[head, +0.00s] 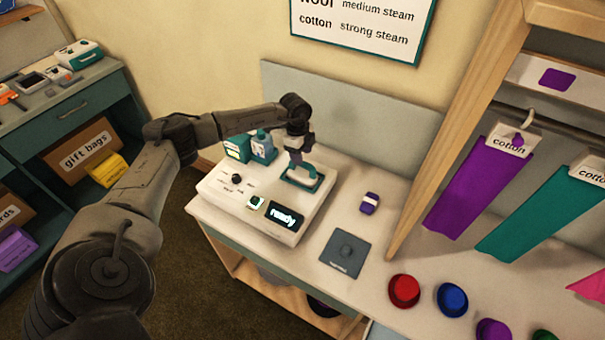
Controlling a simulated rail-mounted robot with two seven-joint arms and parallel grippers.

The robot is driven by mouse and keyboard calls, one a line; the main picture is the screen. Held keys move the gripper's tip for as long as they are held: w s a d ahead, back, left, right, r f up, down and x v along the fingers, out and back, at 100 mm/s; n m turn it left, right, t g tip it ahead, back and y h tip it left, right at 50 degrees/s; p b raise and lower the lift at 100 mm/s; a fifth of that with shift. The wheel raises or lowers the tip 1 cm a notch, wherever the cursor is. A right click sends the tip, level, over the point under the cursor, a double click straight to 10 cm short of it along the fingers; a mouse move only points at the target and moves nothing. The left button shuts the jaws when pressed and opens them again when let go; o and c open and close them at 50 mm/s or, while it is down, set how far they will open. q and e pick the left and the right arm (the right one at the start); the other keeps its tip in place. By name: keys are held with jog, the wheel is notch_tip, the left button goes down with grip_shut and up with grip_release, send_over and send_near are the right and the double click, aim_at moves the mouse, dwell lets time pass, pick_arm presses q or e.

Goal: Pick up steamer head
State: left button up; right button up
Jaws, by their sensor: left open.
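The steamer head (303,173), a small white piece, sits in a teal-edged cradle at the back right of the white steamer base (222,199). The base has a dial, a lit green button and a display reading "ready". My left gripper (296,163) is open, pointing down right at the steamer head and partly covering it. I cannot tell whether the fingers touch it or lie around it. My right gripper is not in view.
Coloured round pieces (404,290) line the front. Cloths (475,187) hang at right.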

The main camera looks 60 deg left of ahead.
aim_at(302, 171)
pick_arm(q)
jog(key=shift+w+f, duration=0.2)
jog(key=shift+f, duration=2.65)
grip_shut()
jog(key=shift+r, duration=0.1)
